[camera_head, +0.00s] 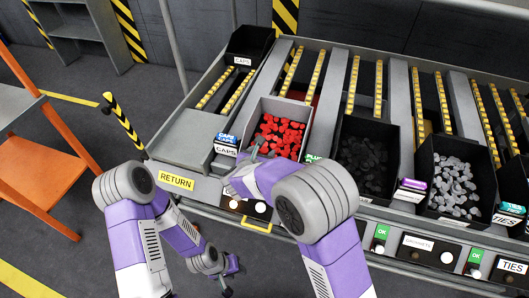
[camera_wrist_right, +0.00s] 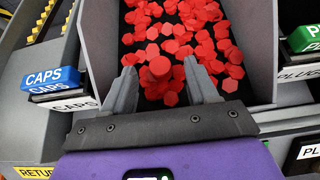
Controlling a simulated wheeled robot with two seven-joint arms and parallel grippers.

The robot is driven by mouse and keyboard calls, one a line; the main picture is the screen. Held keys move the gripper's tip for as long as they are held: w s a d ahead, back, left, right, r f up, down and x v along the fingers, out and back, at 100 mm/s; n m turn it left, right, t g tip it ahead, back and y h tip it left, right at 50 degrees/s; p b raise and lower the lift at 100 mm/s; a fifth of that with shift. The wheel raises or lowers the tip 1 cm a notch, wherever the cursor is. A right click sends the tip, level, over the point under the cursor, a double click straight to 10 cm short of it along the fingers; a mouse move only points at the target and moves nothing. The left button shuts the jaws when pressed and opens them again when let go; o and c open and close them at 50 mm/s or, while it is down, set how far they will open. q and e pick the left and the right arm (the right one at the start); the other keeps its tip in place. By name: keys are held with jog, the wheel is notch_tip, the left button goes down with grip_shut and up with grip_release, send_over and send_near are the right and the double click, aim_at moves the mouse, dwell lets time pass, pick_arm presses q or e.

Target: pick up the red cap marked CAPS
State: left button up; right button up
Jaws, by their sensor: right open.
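Many small red caps (camera_head: 279,136) lie loose in a grey open bin (camera_head: 306,112) in the head view; blue and white CAPS labels (camera_head: 226,145) are at its left front. My right gripper (camera_head: 254,153) reaches over the bin's front edge. In the right wrist view its two fingers (camera_wrist_right: 160,77) are open and point into the bin. One red cap (camera_wrist_right: 160,67) shows between the fingertips, above or on the pile; I cannot tell whether they touch it. My left gripper (camera_head: 226,281) hangs low near the floor, its jaws too small to read.
A black bin of dark pieces (camera_head: 361,158) and one of grey pieces (camera_head: 457,186) stand to the right. An empty-looking black bin (camera_head: 249,44) is at the back left. A RETURN sign (camera_head: 176,180) marks the front. An orange-framed stand (camera_head: 38,181) is at left.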

jog(key=shift+x, duration=1.1)
